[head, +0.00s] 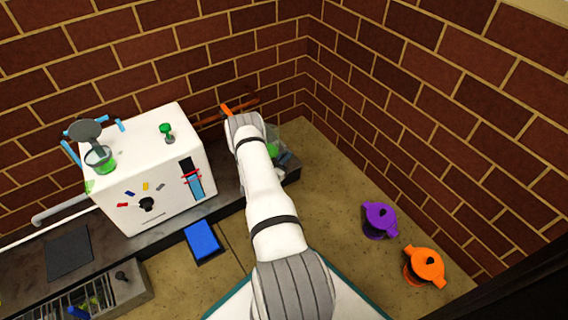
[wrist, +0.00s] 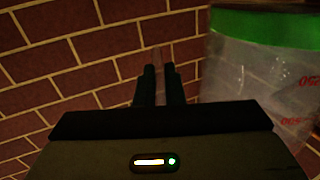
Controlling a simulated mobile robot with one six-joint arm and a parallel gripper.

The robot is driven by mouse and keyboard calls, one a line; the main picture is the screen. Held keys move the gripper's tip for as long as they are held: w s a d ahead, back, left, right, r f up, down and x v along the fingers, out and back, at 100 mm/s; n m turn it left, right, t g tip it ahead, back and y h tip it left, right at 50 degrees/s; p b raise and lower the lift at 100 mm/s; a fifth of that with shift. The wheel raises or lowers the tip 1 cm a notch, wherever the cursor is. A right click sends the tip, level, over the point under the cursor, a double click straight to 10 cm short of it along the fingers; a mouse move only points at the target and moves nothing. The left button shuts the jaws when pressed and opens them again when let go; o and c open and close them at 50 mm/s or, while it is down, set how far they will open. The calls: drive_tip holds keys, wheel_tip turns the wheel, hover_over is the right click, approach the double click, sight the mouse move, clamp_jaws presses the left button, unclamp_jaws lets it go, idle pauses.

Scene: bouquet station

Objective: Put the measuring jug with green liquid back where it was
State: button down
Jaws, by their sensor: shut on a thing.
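The measuring jug (head: 273,143) is clear with green liquid. In the head view it shows partly behind the far end of my arm, near the brick wall. In the wrist view the jug (wrist: 250,80) fills the right side, with a green band at the top and red marks on its clear wall. My gripper (wrist: 159,80) is shut on a thin pale upright piece beside the jug wall, which looks like its handle. In the head view my arm hides the fingers. I cannot tell whether the jug's base touches the counter.
A white machine (head: 150,175) with a green-filled flask (head: 103,163) on top stands left of my arm. A blue block (head: 202,240) lies in front of it. A purple pot (head: 379,221) and an orange pot (head: 424,266) stand at the right. The counter between arm and pots is clear.

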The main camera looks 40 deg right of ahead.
wheel_tip(320, 180, down, 2)
drive_tip(key=shift+f+b, duration=0.2)
drive_tip(key=shift+b, duration=0.25)
drive_tip(key=shift+f, duration=0.3)
drive_tip(key=shift+w+d, duration=0.1)
drive_tip(key=shift+w, duration=0.1)
drive_tip(key=c, duration=2)
unclamp_jaws()
drive_tip(key=shift+f, duration=0.15)
drive_tip(key=o, duration=0.5)
drive_tip(key=shift+c, duration=0.2)
